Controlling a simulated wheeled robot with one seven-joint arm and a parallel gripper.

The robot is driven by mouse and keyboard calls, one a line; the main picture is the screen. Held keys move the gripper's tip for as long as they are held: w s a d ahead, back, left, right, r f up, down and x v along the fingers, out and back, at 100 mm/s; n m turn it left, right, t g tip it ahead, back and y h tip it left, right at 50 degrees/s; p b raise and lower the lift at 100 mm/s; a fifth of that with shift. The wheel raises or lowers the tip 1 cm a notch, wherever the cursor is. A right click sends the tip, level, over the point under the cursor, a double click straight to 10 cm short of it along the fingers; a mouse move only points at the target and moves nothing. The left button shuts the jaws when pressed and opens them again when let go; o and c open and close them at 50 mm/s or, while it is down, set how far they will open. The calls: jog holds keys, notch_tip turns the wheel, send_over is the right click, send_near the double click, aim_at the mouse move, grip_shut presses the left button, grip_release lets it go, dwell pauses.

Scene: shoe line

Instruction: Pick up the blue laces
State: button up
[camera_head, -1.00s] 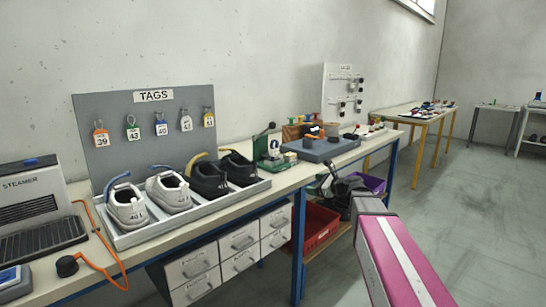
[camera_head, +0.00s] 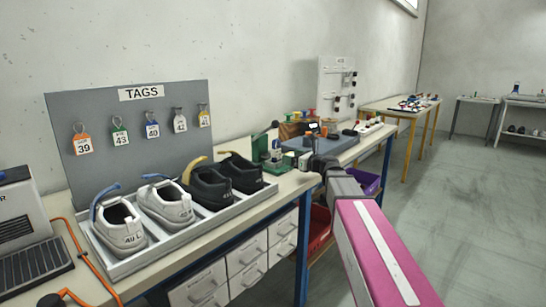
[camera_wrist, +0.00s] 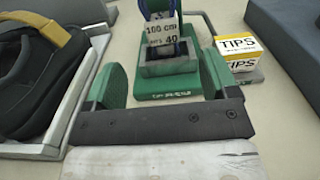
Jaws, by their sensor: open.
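The blue laces (camera_wrist: 184,45) show in the wrist view as a blue strip behind and beside a white tag (camera_wrist: 162,35) reading "100 cm" and "40". They are in a dark holder on a green tip press (camera_wrist: 170,84); the tag hides much of them. In the head view the green press (camera_head: 268,150) stands on the bench right of the shoes, and the laces cannot be made out. My gripper (camera_wrist: 163,72) is open and empty, its two green-padded fingers apart in front of the press. In the head view it is above the bench's front edge.
A yellow and white TIPS box (camera_wrist: 240,53) stands right of the press. A tray (camera_head: 190,238) of black and white shoes is to its left. A blue-grey block (camera_head: 308,146) lies to its right. The TAGS board (camera_head: 130,130) stands behind the shoes.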

aim_at(278, 152)
jog(key=x, duration=0.9)
jog(key=shift+w+a, duration=0.15)
jog(key=shift+w, duration=0.2)
jog(key=c, duration=1.3)
